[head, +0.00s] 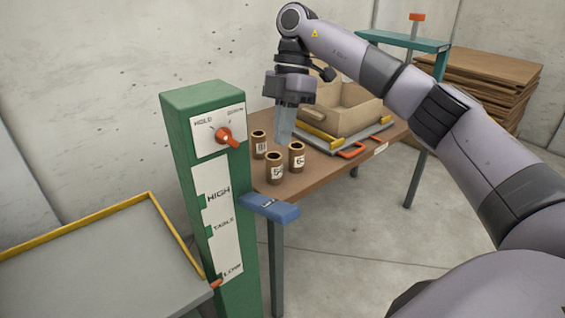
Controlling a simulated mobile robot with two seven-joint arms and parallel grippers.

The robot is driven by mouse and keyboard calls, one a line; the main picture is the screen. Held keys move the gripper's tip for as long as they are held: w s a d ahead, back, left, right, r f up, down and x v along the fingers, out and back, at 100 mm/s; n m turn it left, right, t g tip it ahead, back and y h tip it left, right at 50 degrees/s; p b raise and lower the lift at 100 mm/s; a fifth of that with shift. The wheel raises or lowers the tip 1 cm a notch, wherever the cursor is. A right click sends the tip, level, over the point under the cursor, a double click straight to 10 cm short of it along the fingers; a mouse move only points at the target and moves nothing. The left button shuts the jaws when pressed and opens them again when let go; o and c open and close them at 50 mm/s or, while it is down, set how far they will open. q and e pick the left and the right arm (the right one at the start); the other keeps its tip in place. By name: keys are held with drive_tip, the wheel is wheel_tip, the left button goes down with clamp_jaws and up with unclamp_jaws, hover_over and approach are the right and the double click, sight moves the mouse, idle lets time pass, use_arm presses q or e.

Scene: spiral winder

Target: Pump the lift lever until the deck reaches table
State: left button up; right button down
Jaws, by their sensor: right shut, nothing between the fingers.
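A green post (228,293) stands at the centre left, with a scale reading HIGH, TABLE and a low mark. A blue lever (270,207) sticks out from its right side, roughly level. The grey deck (95,262) with yellow edges is at the lower left. An orange pointer (215,284) at the deck's corner is beside the low mark, well below TABLE. My right gripper (284,140) is shut and empty, pointing down over the table behind the lever, above and apart from it. My left gripper is out of view.
An orange knob (224,136) sits on a HOLD/DOWN plate on the post. The brown table (318,176) bears three brown cans (274,168) close to my right gripper, and a tan box (345,108). Stacked brown boards (490,90) stand behind. The floor at front right is clear.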

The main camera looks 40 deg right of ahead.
sight(280, 210)
drive_tip(key=x, duration=0.4)
drive_tip(key=d+x, duration=0.1)
drive_tip(key=x, duration=0.3)
drive_tip(key=s+x, duration=0.1)
drive_tip(key=x, duration=0.4)
drive_tip(key=shift+d+f, duration=0.1)
drive_tip(key=shift+d, duration=0.1)
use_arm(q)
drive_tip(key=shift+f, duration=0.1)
